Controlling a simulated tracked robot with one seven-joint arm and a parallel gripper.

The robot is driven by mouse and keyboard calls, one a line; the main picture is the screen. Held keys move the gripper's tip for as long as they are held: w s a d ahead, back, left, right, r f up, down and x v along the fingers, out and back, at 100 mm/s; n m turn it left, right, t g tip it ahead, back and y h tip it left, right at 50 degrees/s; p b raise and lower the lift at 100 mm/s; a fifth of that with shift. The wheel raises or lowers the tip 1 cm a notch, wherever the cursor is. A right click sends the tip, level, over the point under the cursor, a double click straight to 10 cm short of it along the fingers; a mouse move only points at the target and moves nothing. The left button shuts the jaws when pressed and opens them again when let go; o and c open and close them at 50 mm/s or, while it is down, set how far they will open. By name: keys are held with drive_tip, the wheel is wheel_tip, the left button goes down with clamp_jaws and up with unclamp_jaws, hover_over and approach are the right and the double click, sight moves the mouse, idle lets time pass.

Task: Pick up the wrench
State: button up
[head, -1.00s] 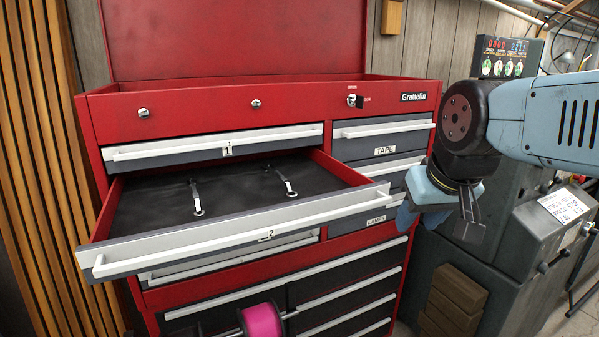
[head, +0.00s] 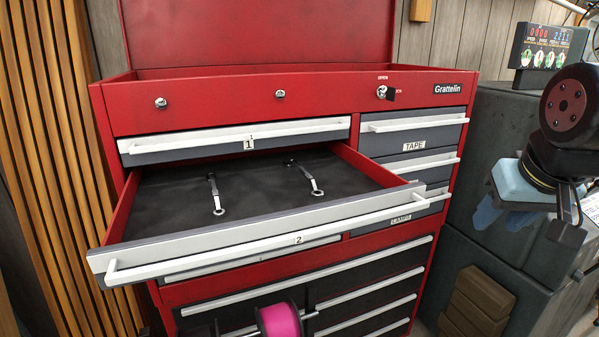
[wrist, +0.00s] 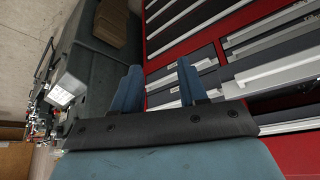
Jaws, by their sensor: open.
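Two wrenches lie apart in the open drawer labelled 2 (head: 240,234) of the red tool chest. The left wrench (head: 215,194) and the right wrench (head: 306,178) both rest on the dark drawer liner, with a ring end toward the drawer front. My gripper (head: 487,212) hangs to the right of the drawer, beside the chest, well apart from both wrenches. In the wrist view my gripper (wrist: 158,88) has its two blue fingers spread with nothing between them. No wrench can be made out in the wrist view.
Drawer 1 (head: 240,138) is just above the open drawer. The TAPE drawer (head: 415,130) and others are at its right. A pink spool (head: 281,320) sticks out below. A grey machine (head: 497,115) stands right of the chest. Wooden blocks (head: 478,300) sit low at right.

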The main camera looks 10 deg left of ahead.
drive_tip(key=w+a+r+n, duration=0.1)
drive_tip(key=w+a+r, duration=0.1)
drive_tip(key=w+r, duration=0.15)
wheel_tip(320, 180, up, 7)
drive_tip(key=n+g+y, duration=0.2)
drive_tip(key=n, duration=0.3)
hover_over(300, 167)
drive_tip(key=s+d, duration=0.3)
drive_tip(key=s, duration=0.2)
drive_tip(key=x, duration=1.3)
drive_tip(key=shift+w+a+r, duration=0.15)
drive_tip(key=shift+w+a, duration=0.15)
drive_tip(key=shift+a, duration=0.05)
drive_tip(key=shift+c, duration=0.3)
clamp_jaws()
